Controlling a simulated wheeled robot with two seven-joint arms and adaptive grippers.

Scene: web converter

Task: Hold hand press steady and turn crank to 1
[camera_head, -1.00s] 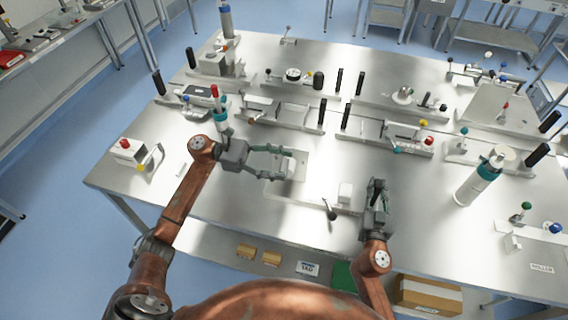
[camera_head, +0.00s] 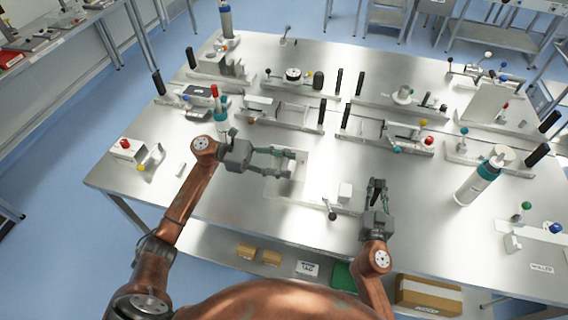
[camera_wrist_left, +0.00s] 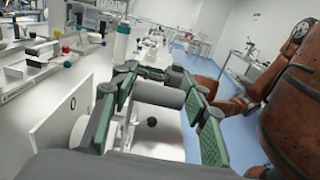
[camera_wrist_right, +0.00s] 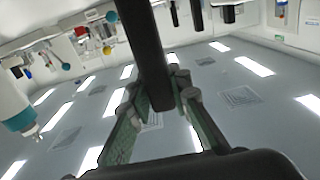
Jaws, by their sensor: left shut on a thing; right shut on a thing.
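In the head view my left gripper (camera_head: 290,162) reaches in over a pale block-like device (camera_head: 298,187) near the table's middle front. In the left wrist view its fingers (camera_wrist_left: 150,90) close around a grey cylinder (camera_wrist_left: 158,95) over a white body; a black ball knob (camera_wrist_left: 152,121) sits just below. My right gripper (camera_head: 377,185) points away from me, right of a small dark lever (camera_head: 331,212). In the right wrist view its fingers (camera_wrist_right: 160,98) are shut on a thick dark rod (camera_wrist_right: 150,50).
A tall white and teal bottle (camera_head: 478,182) stands on the right of the table. A small white box with a red knob (camera_head: 126,148) sits at the left. Several knobbed fixtures fill the back. Boxes (camera_head: 430,294) lie on the shelf below.

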